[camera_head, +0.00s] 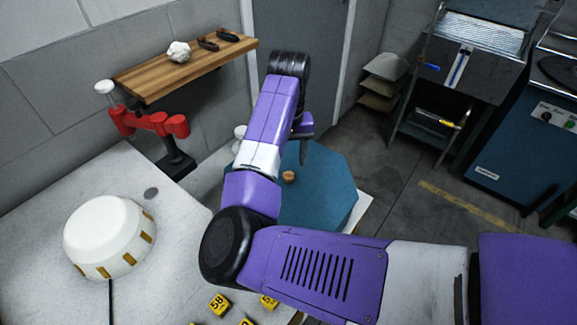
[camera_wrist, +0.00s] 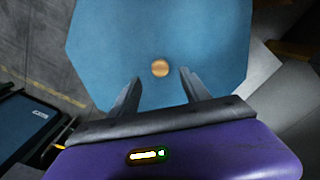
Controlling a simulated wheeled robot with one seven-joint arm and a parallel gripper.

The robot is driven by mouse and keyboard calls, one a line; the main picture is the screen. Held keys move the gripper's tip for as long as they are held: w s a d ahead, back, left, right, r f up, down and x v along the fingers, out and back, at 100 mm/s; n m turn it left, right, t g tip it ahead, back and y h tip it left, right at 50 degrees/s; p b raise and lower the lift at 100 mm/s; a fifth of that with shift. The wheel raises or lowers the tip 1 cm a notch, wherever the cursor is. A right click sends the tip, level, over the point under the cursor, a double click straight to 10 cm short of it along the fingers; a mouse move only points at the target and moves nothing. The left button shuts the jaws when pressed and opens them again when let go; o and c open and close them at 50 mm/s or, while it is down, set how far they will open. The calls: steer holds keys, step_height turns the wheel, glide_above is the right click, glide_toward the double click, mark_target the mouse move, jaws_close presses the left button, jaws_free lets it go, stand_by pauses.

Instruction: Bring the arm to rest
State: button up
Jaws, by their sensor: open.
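My gripper (camera_wrist: 157,92) is in the wrist view with its two fingers spread apart and nothing between them. It is above a blue octagonal surface (camera_wrist: 105,45) that has a small tan round knob or disc (camera_wrist: 160,68) near its middle. In the head view my purple arm reaches out over the table toward the blue surface (camera_head: 335,190), and the tan piece (camera_head: 289,176) shows on it. The gripper (camera_head: 304,140) is partly hidden behind my arm there.
A white dome with yellow tabs (camera_head: 100,232) stands on the pale table (camera_head: 40,290). Small yellow numbered markers (camera_head: 219,305) lie near the front. A red jointed stand (camera_head: 150,122) and a wooden shelf (camera_head: 150,80) are at the left wall. A blue machine (camera_head: 515,150) stands right.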

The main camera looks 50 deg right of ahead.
steer(key=shift+r, duration=1)
